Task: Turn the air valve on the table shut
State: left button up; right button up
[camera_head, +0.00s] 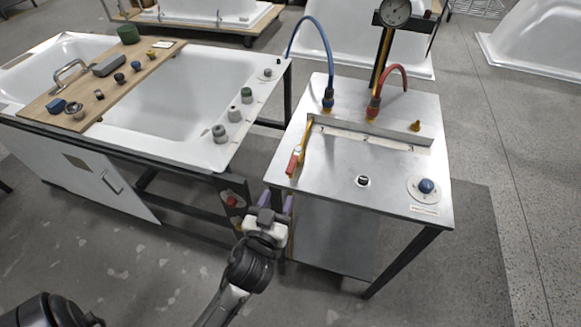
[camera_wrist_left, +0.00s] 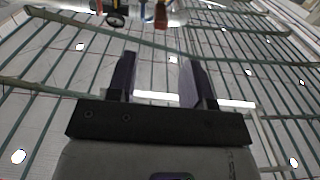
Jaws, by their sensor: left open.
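A steel-topped table (camera_head: 340,185) stands right of centre in the head view. Near its left edge is the air valve's lever (camera_head: 294,161), with a red grip and a yellow bar running up toward the raised metal strip. The grip points toward the table's front left. My left gripper (camera_head: 277,203) is open and empty, in front of the table's front left corner and nearer to me than the lever. Its two fingers also show apart in the left wrist view (camera_wrist_left: 158,70), with nothing between them. My right gripper is not in view.
A blue hose (camera_head: 322,45), a red hose (camera_head: 397,70) and a gauge (camera_head: 395,12) rise at the table's back. A blue knob (camera_head: 426,186) sits at its right. A white bathtub (camera_head: 165,105) with a wooden board (camera_head: 118,85) stands left, close to the table.

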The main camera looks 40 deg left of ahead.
aim_at(288, 174)
pick_arm(q)
jog(key=b+x, duration=0.1)
jog(key=x, duration=1)
jog(key=shift+c, duration=0.3)
grip_shut()
